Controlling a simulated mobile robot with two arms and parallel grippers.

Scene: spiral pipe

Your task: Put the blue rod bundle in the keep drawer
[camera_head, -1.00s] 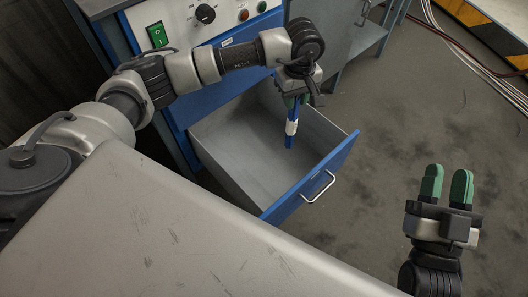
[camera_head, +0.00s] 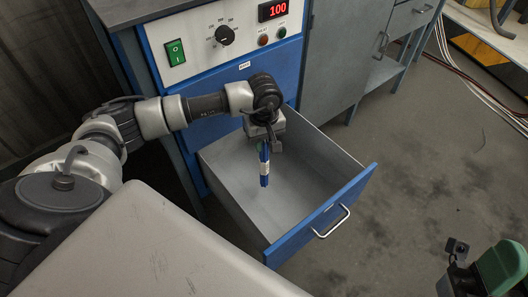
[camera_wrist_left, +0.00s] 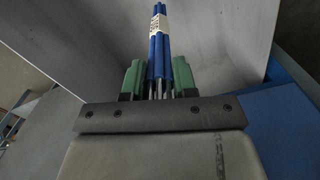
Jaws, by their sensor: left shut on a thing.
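The blue rod bundle (camera_head: 264,167), with a white band around it, points downward, held in my left gripper (camera_head: 263,146). In the left wrist view the bundle (camera_wrist_left: 159,45) stands between the green fingers of my left gripper (camera_wrist_left: 160,82), which is shut on it. The open drawer (camera_head: 323,207) has grey walls and a blue front with a metal handle. The bundle is over the drawer's interior; whether its lower end touches the floor I cannot tell. My right gripper (camera_head: 492,268) is partly cut off at the lower right; its finger gap is not clear.
The drawer's cabinet carries a panel (camera_head: 225,35) with a green switch, a knob and a red display reading 100. A grey cabinet (camera_head: 345,55) stands to its right. The drawer floor looks empty. The floor to the right is clear, with cables farther back.

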